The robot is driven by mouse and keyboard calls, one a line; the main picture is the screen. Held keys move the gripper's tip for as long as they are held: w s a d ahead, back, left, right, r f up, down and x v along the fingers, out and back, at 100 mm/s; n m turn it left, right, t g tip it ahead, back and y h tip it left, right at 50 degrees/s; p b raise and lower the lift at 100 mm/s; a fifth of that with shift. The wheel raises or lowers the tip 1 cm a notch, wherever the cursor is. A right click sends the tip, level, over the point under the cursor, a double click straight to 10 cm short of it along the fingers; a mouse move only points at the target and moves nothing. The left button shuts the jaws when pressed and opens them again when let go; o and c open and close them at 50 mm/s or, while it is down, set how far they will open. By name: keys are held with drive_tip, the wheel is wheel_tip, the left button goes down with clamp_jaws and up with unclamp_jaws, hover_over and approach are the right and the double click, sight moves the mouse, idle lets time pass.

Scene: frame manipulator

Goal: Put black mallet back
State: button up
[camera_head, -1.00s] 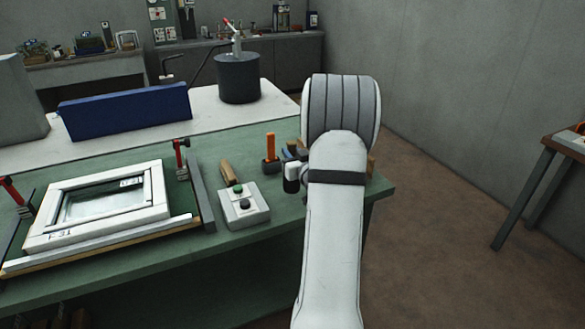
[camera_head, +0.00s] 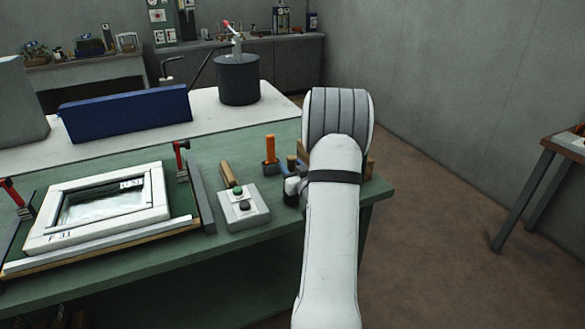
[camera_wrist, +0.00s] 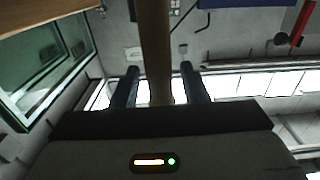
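A wooden handle (camera_wrist: 155,50) runs from the top of the wrist view down between the two fingers of my gripper (camera_wrist: 158,85). A gap shows between the handle and each finger, so the gripper looks open around or in front of it. I cannot tell whether this handle is the black mallet's, as no mallet head is clear there. In the head view my arm covers much of the bench's right end.
A button box (camera_head: 243,208) and a brown wooden handle (camera_head: 229,174) are left of my arm on the green bench (camera_head: 150,262). A white window frame (camera_head: 60,240) lies between red clamps (camera_head: 181,158). A small table (camera_head: 566,142) stands at right. The floor between is free.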

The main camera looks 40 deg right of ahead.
drive_tip(key=shift+o, duration=0.2)
drive_tip(key=shift+r, duration=0.15)
drive_tip(key=b+v, duration=0.2)
drive_tip(key=v, duration=1)
drive_tip(key=w+a+r+n+g, duration=0.1)
drive_tip(key=w+a+r+g, duration=0.1)
drive_tip(key=a+g, duration=0.8)
drive_tip(key=s+a+r+n+g+y, duration=0.1)
drive_tip(key=s+a+g+y, duration=0.1)
drive_tip(key=s+a, duration=0.7)
drive_tip(key=s+a+r+g+y, duration=0.1)
drive_tip(key=s+a+g+y, duration=0.1)
drive_tip(key=s+a, duration=0.7)
drive_tip(key=a, duration=0.4)
drive_tip(key=shift+s+a+r+n+g, duration=0.2)
drive_tip(key=shift+a+r+n+g, duration=0.05)
drive_tip(key=shift+a+n+g, duration=0.15)
drive_tip(key=shift+c, duration=0.8)
drive_tip(key=shift+d, duration=0.15)
